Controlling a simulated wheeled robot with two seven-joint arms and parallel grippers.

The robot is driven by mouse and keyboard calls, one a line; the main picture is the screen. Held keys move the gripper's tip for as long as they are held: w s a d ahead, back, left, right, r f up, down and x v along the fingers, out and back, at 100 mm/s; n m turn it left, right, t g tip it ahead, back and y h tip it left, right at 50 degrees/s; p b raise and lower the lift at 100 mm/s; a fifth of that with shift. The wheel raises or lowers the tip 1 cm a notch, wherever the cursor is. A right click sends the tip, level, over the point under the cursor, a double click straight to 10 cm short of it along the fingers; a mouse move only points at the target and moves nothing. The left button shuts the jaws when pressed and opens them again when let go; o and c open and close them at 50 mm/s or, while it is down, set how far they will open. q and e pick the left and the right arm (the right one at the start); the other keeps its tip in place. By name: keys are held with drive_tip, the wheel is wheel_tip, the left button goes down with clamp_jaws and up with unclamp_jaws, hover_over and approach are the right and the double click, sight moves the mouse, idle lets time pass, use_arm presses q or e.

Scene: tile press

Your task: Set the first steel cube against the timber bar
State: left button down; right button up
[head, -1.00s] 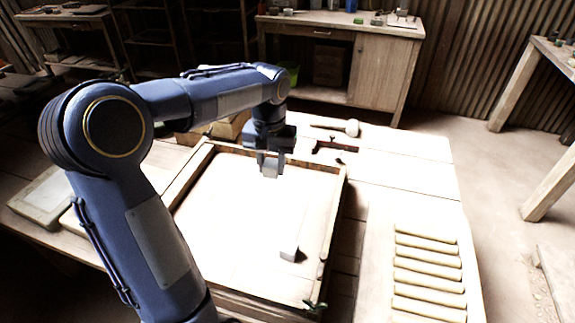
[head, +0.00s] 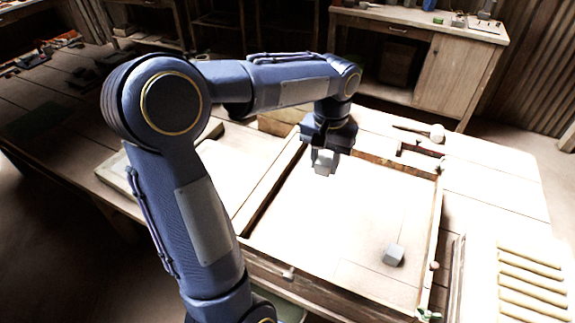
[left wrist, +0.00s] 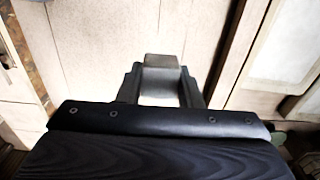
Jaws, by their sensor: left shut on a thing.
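My left gripper (head: 324,158) is shut on a grey steel cube (head: 324,166) and holds it above the back left part of a shallow wooden tray (head: 438,225). In the left wrist view the cube (left wrist: 161,61) sticks out past the gripper's fingers (left wrist: 161,85). A second steel cube (head: 394,254) sits on the tray's pale floor, towards the front right. I cannot tell which cube counts as the first. Glare washes out the tray floor, and I cannot single out the timber bar from the tray's wooden walls. My right gripper is not in view.
A mallet (head: 432,132) lies on the table behind the tray. Several pale rods (head: 532,276) lie in a row at the right. Small green-and-metal hardware (head: 428,315) is at the tray's front right corner. The tray floor around the second cube is clear.

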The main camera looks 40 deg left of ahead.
use_arm(q)
drive_tip(key=shift+s+a, duration=0.1)
drive_tip(key=shift+a, duration=0.15)
drive_tip(key=w+a+f+p, duration=0.2)
drive_tip(key=w+a+f, duration=0.25)
drive_tip(key=a, duration=0.25)
hover_over(305, 169)
drive_tip(key=f, duration=0.4)
drive_tip(key=shift+s+d, duration=0.3)
drive_tip(key=shift+d, duration=0.05)
drive_tip(key=shift+w+a+f, duration=0.15)
drive_tip(key=shift+a+f, duration=0.1)
drive_tip(key=shift+f, duration=0.2)
drive_tip(key=f, duration=0.3)
drive_tip(key=shift+w+a+f+p, duration=0.15)
drive_tip(key=shift+a+f+p, duration=0.05)
drive_tip(key=shift+f+p, duration=0.15)
drive_tip(key=shift+r, duration=0.1)
